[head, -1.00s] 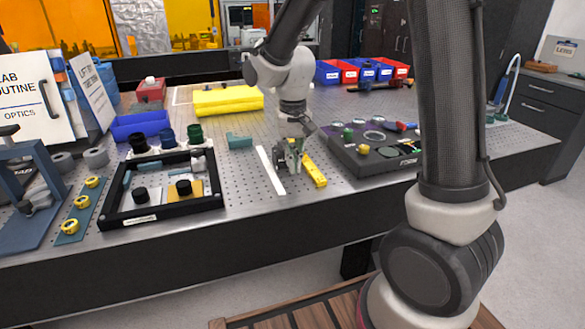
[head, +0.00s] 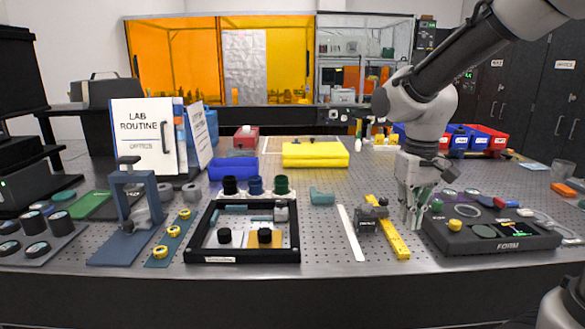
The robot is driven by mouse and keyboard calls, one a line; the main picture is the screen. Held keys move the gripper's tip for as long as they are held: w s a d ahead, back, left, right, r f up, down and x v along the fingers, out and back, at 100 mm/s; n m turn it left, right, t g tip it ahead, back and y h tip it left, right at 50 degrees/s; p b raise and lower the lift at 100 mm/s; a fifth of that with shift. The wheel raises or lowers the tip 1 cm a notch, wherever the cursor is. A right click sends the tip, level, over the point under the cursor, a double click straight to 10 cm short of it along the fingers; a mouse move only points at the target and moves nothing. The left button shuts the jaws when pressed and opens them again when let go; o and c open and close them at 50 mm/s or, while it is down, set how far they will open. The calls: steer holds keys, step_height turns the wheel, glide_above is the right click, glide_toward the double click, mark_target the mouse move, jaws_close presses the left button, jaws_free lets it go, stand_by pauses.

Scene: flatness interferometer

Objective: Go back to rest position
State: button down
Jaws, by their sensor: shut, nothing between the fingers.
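My arm comes in from the upper right in the head view. My gripper (head: 414,214) points down and is shut and empty, low over the perforated bench (head: 325,228). It is just right of the yellow bar (head: 388,230) and left of the black FORM box (head: 484,236). A small grey labelled block (head: 369,218) stands apart to its left, by the yellow bar. I cannot tell whether the fingertips touch the bench.
A white strip (head: 350,233) and a black frame (head: 243,256) with parts lie to the left. A blue stand (head: 131,200) is further left. Behind are a yellow block (head: 315,153) and red and blue bins (head: 487,137).

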steer(key=s+d+r+m+t, duration=0.1)
steer(key=s+d+r+t, duration=0.3)
steer(key=s+d, duration=0.5)
steer(key=s+r, duration=0.2)
steer(key=s, duration=0.2)
steer(key=shift+s+d+r+m+t, duration=0.25)
steer(key=shift+d+r+m+t, duration=0.05)
steer(key=shift+m, duration=0.1)
stand_by(0.8)
